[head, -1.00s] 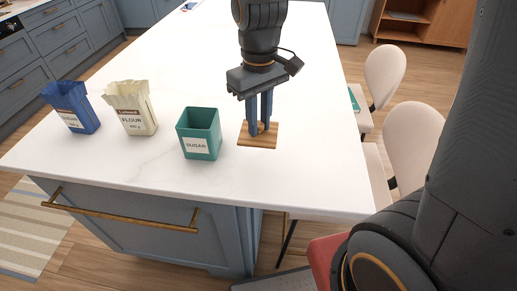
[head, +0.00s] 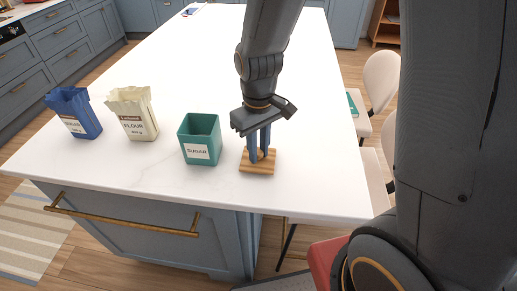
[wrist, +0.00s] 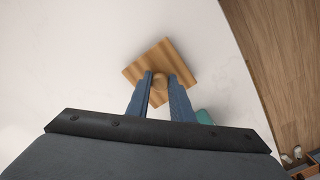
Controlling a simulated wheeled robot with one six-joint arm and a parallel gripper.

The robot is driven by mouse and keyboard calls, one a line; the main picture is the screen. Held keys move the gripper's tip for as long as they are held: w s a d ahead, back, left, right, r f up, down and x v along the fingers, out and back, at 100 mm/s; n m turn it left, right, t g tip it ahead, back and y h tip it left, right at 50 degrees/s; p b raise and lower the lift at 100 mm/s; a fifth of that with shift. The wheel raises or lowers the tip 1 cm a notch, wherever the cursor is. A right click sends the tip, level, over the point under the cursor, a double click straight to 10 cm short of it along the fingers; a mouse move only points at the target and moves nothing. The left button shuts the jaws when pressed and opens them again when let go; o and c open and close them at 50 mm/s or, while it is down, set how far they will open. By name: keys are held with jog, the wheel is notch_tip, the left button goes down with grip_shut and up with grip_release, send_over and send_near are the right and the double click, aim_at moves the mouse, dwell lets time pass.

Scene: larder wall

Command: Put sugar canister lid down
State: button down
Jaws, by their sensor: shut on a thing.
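The sugar canister lid (head: 257,168) is a square wooden plate with a round knob, to the right of the canister. My gripper (head: 260,155) is shut on its knob, pointing down. In the wrist view the lid (wrist: 168,58) shows beyond the two blue fingers (wrist: 160,80), with the knob between them. The lid looks level and at or very near the white counter; I cannot tell if it touches. The teal sugar canister (head: 200,139) stands upright and open beside it, labelled SUGAR. A small teal part of it shows in the wrist view (wrist: 204,117).
A cream flour bag (head: 133,115) and a blue bag (head: 75,113) stand open to the left on the white counter (head: 200,70). The counter's front edge lies close below the lid. Chairs (head: 381,85) stand along the right side.

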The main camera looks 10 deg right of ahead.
aim_at(259, 152)
jog(key=shift+f, duration=0.15)
jog(key=c, duration=1.6)
grip_release()
jog(key=shift+o, duration=0.2)
notch_tip(259, 152, up, 12)
jog(key=b, duration=0.2)
jog(key=s+d+f+m, duration=0.1)
jog(key=d+f, duration=0.1)
jog(key=d, duration=0.1)
jog(key=s+d+f+m+t, duration=0.1)
jog(key=s+d+f+m, duration=0.1)
jog(key=d+f, duration=0.1)
jog(key=s+d+f+m, duration=0.2)
jog(key=d+f, duration=0.1)
jog(key=shift+f, duration=0.15)
